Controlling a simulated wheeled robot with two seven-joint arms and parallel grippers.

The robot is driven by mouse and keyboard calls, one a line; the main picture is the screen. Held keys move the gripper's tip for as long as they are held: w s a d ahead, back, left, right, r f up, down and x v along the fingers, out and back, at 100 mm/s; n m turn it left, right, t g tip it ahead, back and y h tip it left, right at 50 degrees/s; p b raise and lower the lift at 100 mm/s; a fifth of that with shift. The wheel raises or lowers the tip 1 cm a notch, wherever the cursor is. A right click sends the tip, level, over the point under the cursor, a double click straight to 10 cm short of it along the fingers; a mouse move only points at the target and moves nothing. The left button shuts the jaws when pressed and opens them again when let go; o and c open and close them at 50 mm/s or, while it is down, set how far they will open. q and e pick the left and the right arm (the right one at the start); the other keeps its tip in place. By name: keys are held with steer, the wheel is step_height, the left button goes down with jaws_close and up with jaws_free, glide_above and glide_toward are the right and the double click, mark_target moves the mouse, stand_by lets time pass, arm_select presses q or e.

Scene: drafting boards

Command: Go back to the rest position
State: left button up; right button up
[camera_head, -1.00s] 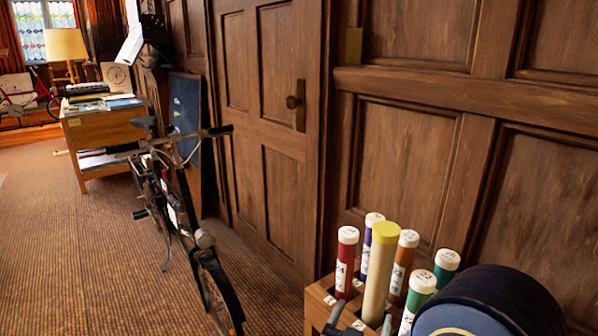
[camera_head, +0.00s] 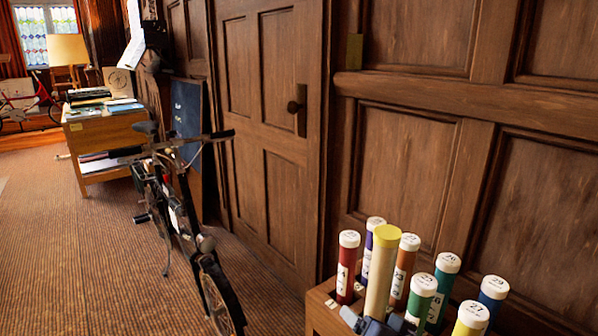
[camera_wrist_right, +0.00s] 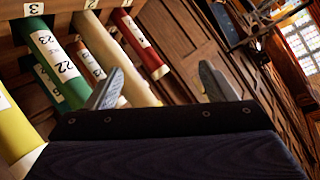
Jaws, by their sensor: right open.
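My right gripper (camera_wrist_right: 160,85) is open in the right wrist view, its two grey fingers apart. In the head view only a bit of this gripper (camera_head: 378,326) shows at the bottom edge, in front of the rack's tubes. A cream tube with a yellow cap (camera_head: 380,275) stands upright in the wooden rack (camera_head: 322,306). In the wrist view the cream tube (camera_wrist_right: 108,55) passes behind the left finger; I cannot tell whether they touch. My left gripper is not in view.
Several numbered, coloured tubes stand around it, such as a red one (camera_head: 346,270) and a green one (camera_head: 419,297). A panelled wall (camera_head: 405,170) rises close behind. A bicycle (camera_head: 190,220) stands left of the rack; carpet (camera_head: 80,260) lies open further left.

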steer(key=s+d+f+n+g+p, duration=0.1)
steer(key=s+d+g, duration=0.25)
steer(key=s, duration=0.65)
steer(key=s+d+f+n+g+p, duration=0.1)
steer(key=s+d+g, duration=0.25)
steer(key=s, duration=0.75)
step_height(320, 180, up, 20)
steer(key=p, duration=1.9)
steer(key=shift+w+d+r, duration=0.15)
steer(key=shift+w+d, duration=0.05)
steer(key=shift+d, duration=0.05)
